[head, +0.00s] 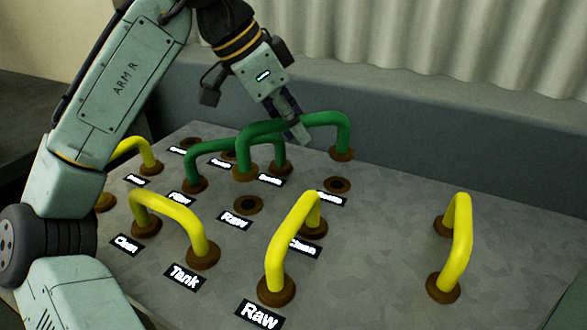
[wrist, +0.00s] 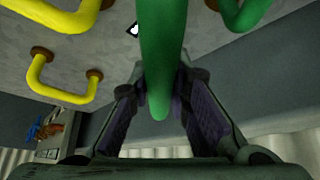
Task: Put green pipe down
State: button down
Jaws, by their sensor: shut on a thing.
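A green pipe (head: 320,119), an arch with brown collars at both ends, stands upright toward the back of the grey table (head: 380,210). My gripper (head: 298,132) comes down from above and is shut on its top bar. In the wrist view this green pipe (wrist: 163,50) runs between my two fingers (wrist: 160,105). I cannot tell whether its ends rest in sockets or hang just above the table.
Several yellow pipes stand around, including ones at front left (head: 165,197), front middle (head: 290,235) and right (head: 460,245). Open brown sockets (head: 248,204) (head: 337,185) lie in front of the held pipe. White-lettered black labels mark the table. A wall ledge (head: 440,140) runs behind.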

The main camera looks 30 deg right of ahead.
aim_at(265, 121)
jog(key=shift+f+b, duration=0.3)
jog(key=shift+f, duration=2.9)
jog(key=shift+f, duration=0.1)
jog(key=c, duration=1.5)
grip_release()
jog(key=p+v, duration=0.1)
jog(key=v, duration=1.1)
